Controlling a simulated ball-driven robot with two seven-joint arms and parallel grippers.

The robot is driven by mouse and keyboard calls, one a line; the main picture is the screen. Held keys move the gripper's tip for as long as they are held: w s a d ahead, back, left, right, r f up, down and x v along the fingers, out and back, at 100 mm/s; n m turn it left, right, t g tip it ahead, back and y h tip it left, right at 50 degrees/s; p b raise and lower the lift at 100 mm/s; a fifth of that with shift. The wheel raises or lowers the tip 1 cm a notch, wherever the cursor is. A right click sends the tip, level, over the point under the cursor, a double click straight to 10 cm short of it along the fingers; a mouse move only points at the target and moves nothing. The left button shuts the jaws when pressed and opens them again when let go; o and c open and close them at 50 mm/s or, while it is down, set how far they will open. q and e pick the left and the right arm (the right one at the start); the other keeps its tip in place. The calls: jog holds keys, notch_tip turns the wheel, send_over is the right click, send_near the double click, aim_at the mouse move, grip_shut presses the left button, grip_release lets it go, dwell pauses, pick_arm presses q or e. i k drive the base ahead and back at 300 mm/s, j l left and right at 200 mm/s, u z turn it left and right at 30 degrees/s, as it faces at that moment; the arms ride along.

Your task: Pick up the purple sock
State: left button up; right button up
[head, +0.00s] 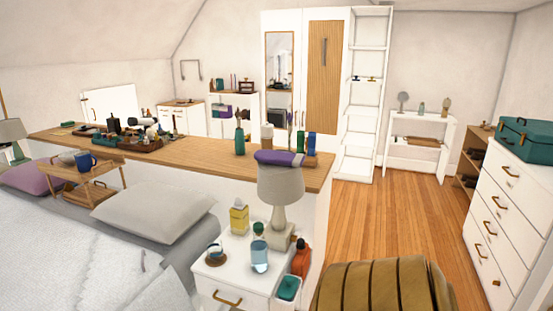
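A purple rolled cloth (279,158) lies on the right end of the long wooden ledge (205,160), just behind the lamp shade (280,186). It looks soft, with a greyish part at one end, and I cannot tell for sure that it is a sock. Another small purple thing (221,111) sits on a low white cabinet by the back wall, too small to make out. Neither of my grippers shows in the head view.
A white nightstand (217,272) with the lamp and several bottles stands in front of the ledge. The bed (75,250) fills the lower left. An olive ribbed seat (385,287) is at the bottom. A white dresser (507,210) stands right. Wooden floor (385,215) is clear between.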

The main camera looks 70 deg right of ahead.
aim_at(265, 157)
jog(key=z, duration=2.2)
